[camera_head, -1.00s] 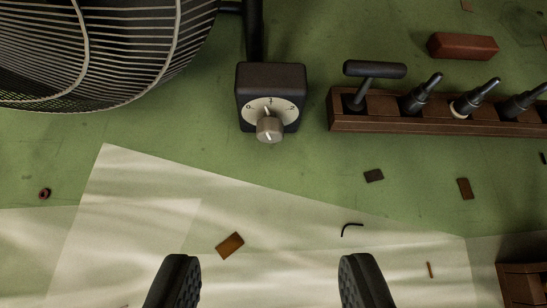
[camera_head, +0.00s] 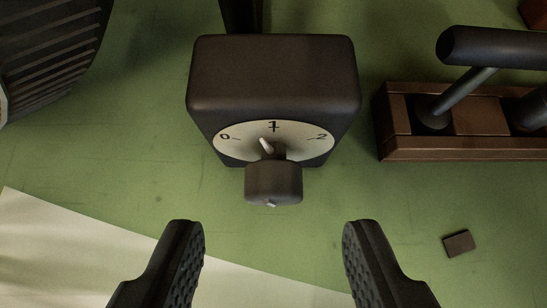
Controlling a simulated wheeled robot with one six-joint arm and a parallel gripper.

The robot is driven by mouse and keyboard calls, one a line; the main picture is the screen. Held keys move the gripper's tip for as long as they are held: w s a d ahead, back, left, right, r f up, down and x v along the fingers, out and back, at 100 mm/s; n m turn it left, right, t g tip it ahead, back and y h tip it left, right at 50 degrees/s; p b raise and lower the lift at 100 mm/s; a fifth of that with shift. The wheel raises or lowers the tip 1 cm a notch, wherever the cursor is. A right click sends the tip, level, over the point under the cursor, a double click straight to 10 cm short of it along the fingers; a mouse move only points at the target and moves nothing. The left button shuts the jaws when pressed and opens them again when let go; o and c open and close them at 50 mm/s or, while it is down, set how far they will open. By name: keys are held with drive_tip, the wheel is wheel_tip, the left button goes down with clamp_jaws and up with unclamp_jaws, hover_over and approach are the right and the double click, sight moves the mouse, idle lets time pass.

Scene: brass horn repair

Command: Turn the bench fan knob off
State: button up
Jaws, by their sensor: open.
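The fan's dark control box (camera_head: 273,75) stands in the upper middle, its pale dial (camera_head: 232,143) marked 0, 1 and 2 from left to right. The round grey knob (camera_head: 273,182) sticks out from the dial towards me. A white pointer mark behind it leans slightly left of straight up, close to the 1. My gripper (camera_head: 275,228) is open and empty. Its two fingers are spread wide to the left and right, just below the knob in the picture and not touching it.
A brown wooden rack (camera_head: 480,147) with dark-handled tools stands on the right. A small dark block (camera_head: 459,243) lies at lower right. Pale paper (camera_head: 60,250) covers the green bench at lower left.

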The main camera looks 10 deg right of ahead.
sight(267, 200)
drive_tip(key=shift+x, duration=1.7)
drive_tip(key=shift+c, duration=0.5)
drive_tip(key=c, duration=0.9)
drive_tip(key=shift+a+n+h, duration=0.25)
drive_tip(key=shift+n+h, duration=0.25)
drive_tip(key=shift+h, duration=0.3)
drive_tip(key=shift+n+g+h, duration=0.3)
drive_tip(key=shift+n+h, duration=0.2)
drive_tip(key=shift+h, duration=0.5)
drive_tip(key=o, duration=1)
drive_tip(key=shift+a, duration=0.1)
